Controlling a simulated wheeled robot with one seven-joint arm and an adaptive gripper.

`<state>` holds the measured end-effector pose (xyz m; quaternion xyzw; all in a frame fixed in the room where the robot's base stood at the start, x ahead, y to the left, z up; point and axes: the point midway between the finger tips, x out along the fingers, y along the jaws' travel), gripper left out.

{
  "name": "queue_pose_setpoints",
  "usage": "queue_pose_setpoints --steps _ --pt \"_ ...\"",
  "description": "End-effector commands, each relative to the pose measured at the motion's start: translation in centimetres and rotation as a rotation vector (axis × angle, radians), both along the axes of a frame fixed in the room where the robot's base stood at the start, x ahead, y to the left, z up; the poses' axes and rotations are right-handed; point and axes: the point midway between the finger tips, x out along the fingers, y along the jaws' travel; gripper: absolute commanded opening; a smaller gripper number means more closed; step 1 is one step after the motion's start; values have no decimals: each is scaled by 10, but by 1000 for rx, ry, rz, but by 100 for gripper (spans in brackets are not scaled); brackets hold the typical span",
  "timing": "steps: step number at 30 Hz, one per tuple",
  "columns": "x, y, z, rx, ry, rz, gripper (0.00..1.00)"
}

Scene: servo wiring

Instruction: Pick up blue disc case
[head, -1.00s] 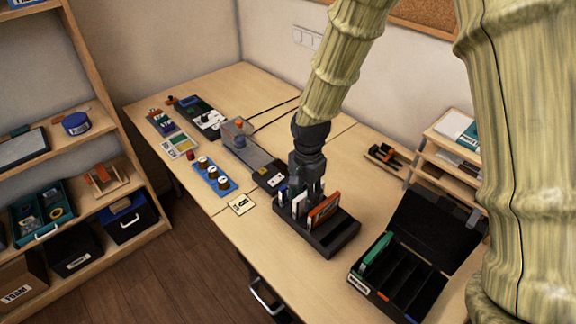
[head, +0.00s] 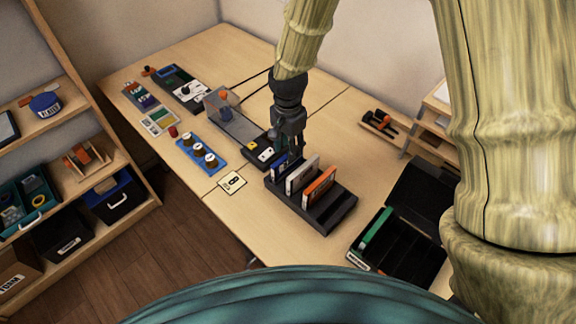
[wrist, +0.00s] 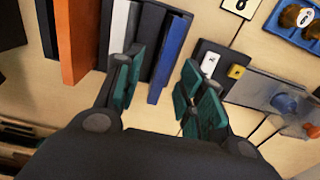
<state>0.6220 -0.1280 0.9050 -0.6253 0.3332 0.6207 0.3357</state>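The blue disc case (head: 278,170) stands on edge in a dark slotted rack (head: 341,212), at the end near my gripper. A white case (head: 303,174) and an orange case (head: 320,186) stand beside it. My gripper (head: 284,152) points down at the blue case's end of the rack. In the wrist view, my gripper (wrist: 162,92) is open with teal finger pads apart. The blue case (wrist: 172,52) shows in the gap between them, with no clear contact. The white case (wrist: 118,28) and orange case (wrist: 78,35) are left of the blue one.
An open black box (head: 410,245) with a green case (head: 376,230) stands to the right. A small module (head: 262,152) and a clear-covered unit (head: 232,122) lie close to the rack's far end. A blue tray with knobs (head: 201,155) and a card (head: 232,182) are left.

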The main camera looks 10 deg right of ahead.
Motion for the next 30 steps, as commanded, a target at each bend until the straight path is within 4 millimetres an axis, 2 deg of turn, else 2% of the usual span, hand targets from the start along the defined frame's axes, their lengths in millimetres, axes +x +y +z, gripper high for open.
queue_pose_setpoints --steps 8,18,30 --pt "-2 0 -14 0 1 1 39" --pt "3 0 -49 -1 4 0 39" --pt "3 0 -55 1 3 0 37"
